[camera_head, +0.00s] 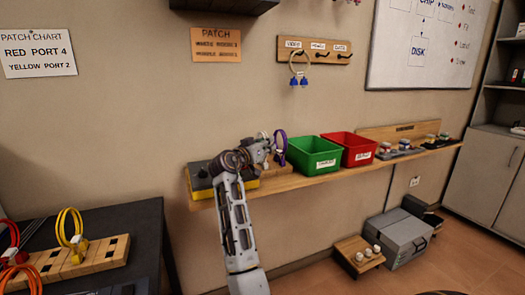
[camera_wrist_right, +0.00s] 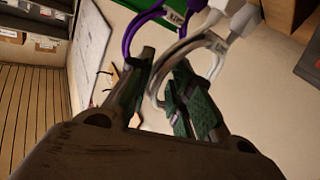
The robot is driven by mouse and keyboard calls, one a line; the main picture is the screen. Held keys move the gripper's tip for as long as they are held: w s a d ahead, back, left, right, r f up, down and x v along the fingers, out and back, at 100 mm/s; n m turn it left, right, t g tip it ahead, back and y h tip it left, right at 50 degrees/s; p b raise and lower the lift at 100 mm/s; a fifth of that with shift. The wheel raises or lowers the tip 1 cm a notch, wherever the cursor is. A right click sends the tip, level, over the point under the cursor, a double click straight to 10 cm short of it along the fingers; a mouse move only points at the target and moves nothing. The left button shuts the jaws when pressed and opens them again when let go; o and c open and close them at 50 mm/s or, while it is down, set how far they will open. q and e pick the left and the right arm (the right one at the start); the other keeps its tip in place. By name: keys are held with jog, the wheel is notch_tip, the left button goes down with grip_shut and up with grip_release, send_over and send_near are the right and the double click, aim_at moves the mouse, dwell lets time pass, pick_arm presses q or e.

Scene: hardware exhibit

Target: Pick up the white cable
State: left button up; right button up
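The white cable (camera_wrist_right: 202,42) is a curved loop with white plugs at the top of the right wrist view. In the head view, it is a small pale loop (camera_head: 263,137) at my right gripper. My right gripper (camera_head: 262,154) is over the wall shelf. In the wrist view its two green-padded fingers (camera_wrist_right: 164,82) stand apart, with part of the white loop between them; whether they touch it I cannot tell. The purple cable (camera_head: 280,148) hangs just right of the gripper, and also shows near the left fingertip (camera_wrist_right: 134,32). My left gripper is out of view.
A green bin (camera_head: 314,163) and a red bin (camera_head: 361,156) stand right of the gripper on the wooden shelf (camera_head: 280,186). A black and yellow box (camera_head: 201,181) is to the left. A grey case (camera_head: 397,240) lies on the floor.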

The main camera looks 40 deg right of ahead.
grip_shut()
pick_arm(q)
jog(key=shift+s+f, duration=0.1)
pick_arm(e)
jog(key=shift+r, duration=0.15)
